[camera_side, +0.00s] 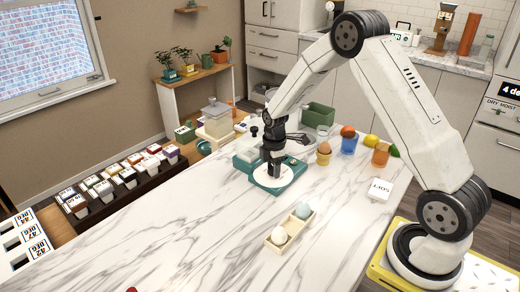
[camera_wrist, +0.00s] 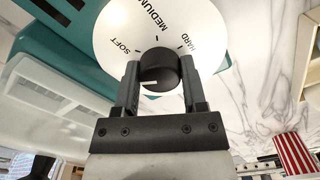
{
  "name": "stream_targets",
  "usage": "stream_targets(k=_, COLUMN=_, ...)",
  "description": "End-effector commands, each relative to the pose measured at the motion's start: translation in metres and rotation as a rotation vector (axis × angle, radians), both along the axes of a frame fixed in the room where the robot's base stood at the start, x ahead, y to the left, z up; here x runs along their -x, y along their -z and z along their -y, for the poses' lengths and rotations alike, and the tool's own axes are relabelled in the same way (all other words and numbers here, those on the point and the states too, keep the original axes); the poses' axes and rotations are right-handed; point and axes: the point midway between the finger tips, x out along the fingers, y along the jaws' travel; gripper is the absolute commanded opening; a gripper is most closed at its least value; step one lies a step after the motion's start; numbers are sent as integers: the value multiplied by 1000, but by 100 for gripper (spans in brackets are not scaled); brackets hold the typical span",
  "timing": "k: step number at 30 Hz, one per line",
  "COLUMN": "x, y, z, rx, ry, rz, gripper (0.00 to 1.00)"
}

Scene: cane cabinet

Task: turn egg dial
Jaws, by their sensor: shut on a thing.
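The egg dial is a white disc (camera_wrist: 113,30) marked SOFT, MEDIUM and HARD, with a round black knob (camera_wrist: 158,70) at its middle. In the side view the disc (camera_side: 282,180) lies on the teal base (camera_side: 262,187) of a device on the counter. My gripper (camera_wrist: 158,75) is shut on the black knob, one finger on each side. It points down onto the dial in the side view (camera_side: 273,170) and hides most of the knob there. A short white mark on the knob points left in the wrist view, below the word SOFT.

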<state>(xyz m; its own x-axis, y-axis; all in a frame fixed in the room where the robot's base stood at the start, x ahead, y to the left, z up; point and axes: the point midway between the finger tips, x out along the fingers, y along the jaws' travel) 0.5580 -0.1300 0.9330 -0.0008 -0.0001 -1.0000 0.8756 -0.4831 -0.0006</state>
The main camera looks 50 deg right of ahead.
Motion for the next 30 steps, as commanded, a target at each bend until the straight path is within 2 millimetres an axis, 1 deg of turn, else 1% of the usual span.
stream_targets(k=6, x=-1, y=-1, z=0, rx=0, ry=-173, rz=3, gripper=0)
stream_targets(k=12, x=-1, y=-1, z=0, rx=0, ry=-277, rz=3, gripper=0)
stream_targets(k=18, x=-1, y=-1, z=0, rx=0, ry=-324, rz=3, gripper=0)
stream_targets(k=30, x=-1, y=-2, z=0, rx=0, ry=-331, rz=3, gripper=0)
